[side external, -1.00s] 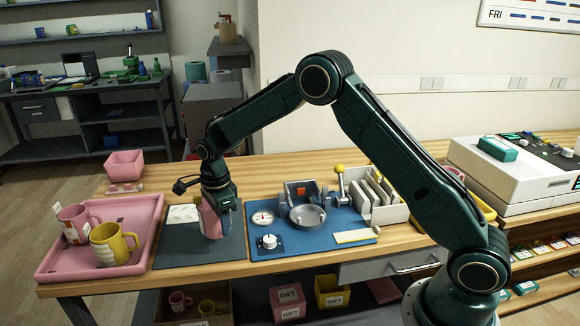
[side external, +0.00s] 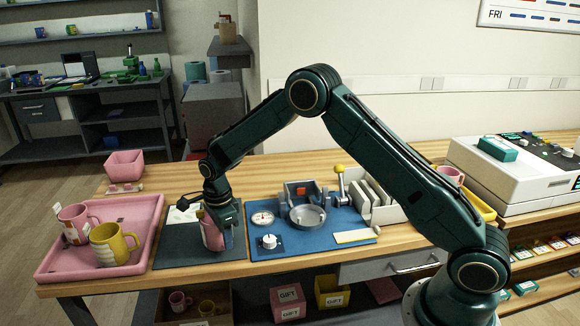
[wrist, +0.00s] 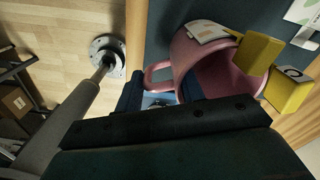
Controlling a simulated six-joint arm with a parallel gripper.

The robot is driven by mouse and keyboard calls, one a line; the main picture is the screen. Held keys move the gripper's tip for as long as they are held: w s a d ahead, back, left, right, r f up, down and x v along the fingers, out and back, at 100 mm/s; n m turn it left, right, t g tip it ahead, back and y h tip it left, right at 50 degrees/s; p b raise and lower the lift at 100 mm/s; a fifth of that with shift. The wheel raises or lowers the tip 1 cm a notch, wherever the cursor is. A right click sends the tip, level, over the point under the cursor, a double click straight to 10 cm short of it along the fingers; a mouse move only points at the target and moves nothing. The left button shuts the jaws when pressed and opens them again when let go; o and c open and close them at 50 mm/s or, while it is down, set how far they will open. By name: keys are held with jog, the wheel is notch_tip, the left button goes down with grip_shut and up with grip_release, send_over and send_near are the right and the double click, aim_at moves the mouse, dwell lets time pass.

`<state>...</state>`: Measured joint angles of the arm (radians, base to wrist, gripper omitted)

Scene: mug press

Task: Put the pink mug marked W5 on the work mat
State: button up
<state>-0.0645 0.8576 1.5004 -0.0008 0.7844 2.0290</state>
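A pink mug (side external: 212,236) is at my gripper (side external: 226,232), low over or on the dark grey mat (side external: 180,254); I cannot tell whether its base touches. In the wrist view the pink mug (wrist: 188,52) shows its open mouth, its handle at the left and a white label whose marking I cannot read. The yellow fingertips of my gripper (wrist: 273,70) stand on either side of its rim, one inside and one outside, shut on the wall. Another pink mug (side external: 73,222) stands in the pink tray (side external: 52,268); its label is not readable.
A yellow mug (side external: 110,246) shares the tray. A white card (side external: 183,214) lies at the mat's back. Right of it, a blue mat (side external: 290,245) carries a press (side external: 305,212), a dial and a knob. The table's front edge is close to the grey mat.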

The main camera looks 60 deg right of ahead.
jog(key=o, duration=0.4)
jog(key=shift+r, duration=0.15)
notch_tip(320, 180, up, 12)
dwell(0.6)
dwell(0.5)
